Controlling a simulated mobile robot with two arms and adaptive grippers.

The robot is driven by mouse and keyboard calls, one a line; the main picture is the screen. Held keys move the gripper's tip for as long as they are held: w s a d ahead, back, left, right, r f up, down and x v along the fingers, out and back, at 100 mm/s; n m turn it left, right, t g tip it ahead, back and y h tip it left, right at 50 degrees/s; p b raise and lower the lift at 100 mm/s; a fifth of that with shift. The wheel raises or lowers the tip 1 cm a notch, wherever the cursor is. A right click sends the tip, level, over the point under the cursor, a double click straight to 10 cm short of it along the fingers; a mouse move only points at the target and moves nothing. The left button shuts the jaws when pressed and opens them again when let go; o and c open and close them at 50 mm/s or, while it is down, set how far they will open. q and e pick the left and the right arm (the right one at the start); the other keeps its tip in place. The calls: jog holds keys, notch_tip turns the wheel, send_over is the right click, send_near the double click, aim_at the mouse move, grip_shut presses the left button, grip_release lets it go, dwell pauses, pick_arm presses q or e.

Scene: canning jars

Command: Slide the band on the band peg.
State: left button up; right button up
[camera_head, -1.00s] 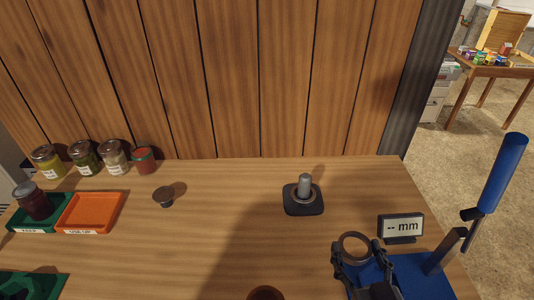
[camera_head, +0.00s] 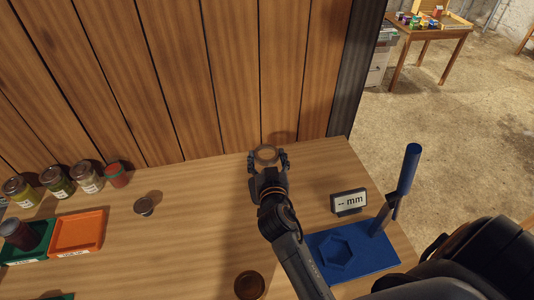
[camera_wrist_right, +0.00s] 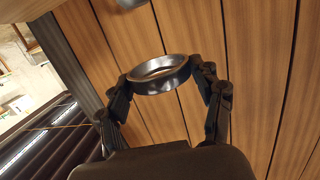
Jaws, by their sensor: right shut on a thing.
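My right gripper (camera_head: 267,160) is shut on the band (camera_head: 265,154), a thin metal ring, over the back part of the table near the wooden wall. In the right wrist view the band (camera_wrist_right: 160,76) sits between the two fingertips, its opening clear. The band peg, a short grey post on a dark base, does not show in the head view now; my gripper and forearm cover the area where it stood. I cannot tell how far the band is from the peg. My left gripper is not in view.
A blue fixture (camera_head: 375,259) with a hexagonal recess and lever stands at the right, beside a "mm" display (camera_head: 349,201). A small round lid (camera_head: 144,206), an orange tray (camera_head: 102,236) and several jars are at the left. A brown round object (camera_head: 249,285) lies in front.

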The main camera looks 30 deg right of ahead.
jog(key=shift+f+b, duration=0.3)
jog(key=shift+f, duration=0.05)
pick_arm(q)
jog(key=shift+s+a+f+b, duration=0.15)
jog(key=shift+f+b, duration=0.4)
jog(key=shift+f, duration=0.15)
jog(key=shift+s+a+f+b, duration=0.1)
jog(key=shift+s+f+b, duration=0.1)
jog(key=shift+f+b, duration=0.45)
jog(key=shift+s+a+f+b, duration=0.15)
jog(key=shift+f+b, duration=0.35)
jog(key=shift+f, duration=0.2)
pick_arm(e)
jog(key=shift+f, duration=2.05)
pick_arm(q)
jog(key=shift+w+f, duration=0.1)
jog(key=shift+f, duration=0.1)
pick_arm(e)
jog(key=shift+f, duration=0.1)
pick_arm(q)
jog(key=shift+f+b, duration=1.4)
jog(key=shift+b, duration=0.2)
pick_arm(e)
jog(key=shift+f, duration=1.3)
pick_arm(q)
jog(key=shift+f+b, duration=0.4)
pick_arm(e)
jog(key=shift+a+f, duration=0.1)
jog(key=shift+f, duration=0.15)
